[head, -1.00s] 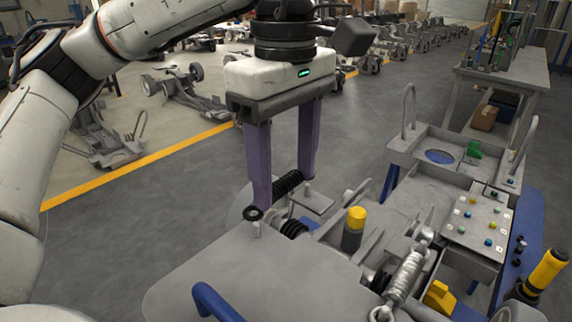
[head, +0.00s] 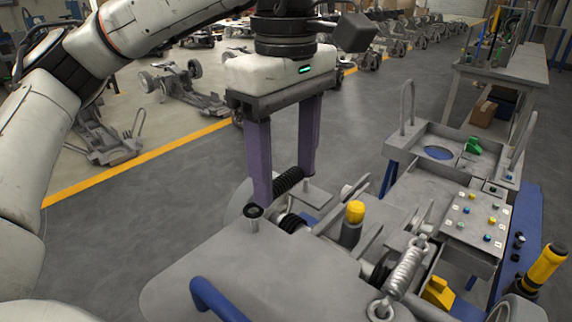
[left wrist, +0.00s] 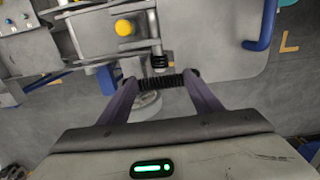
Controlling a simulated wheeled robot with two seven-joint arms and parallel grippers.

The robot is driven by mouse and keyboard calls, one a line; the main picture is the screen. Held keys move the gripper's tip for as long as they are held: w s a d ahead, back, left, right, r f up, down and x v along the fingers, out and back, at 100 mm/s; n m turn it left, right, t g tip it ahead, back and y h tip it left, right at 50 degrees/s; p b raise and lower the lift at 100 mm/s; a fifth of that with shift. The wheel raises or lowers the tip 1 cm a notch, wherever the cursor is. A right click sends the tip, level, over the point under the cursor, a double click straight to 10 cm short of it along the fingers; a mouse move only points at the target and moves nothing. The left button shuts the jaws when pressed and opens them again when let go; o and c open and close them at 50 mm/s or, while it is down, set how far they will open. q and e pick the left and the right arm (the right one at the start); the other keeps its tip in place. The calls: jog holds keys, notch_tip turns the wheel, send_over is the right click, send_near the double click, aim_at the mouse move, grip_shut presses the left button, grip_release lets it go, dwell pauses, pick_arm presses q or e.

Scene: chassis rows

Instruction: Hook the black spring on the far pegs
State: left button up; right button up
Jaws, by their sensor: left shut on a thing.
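My left gripper (head: 285,185) is shut on the black spring (head: 288,180), which lies lengthwise between its two purple fingers. In the left wrist view the spring (left wrist: 162,81) spans from one fingertip to the other. A silver spring (head: 405,272) is on the nearer right part of the chassis. My right gripper is out of view.
A yellow-capped post (head: 354,212) stands right of the left gripper. A blue handle (head: 215,300) rises at the plate's front. A grey tray (head: 425,152) and a button panel (head: 474,218) are at the right.

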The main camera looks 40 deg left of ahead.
aim_at(286, 181)
pick_arm(q)
jog(key=shift+f+b, duration=0.65)
jog(key=shift+f, duration=0.2)
dwell(0.3)
jog(key=shift+f+b, duration=0.6)
jog(key=shift+f, duration=0.2)
jog(key=shift+f, duration=0.1)
jog(key=o, duration=1.1)
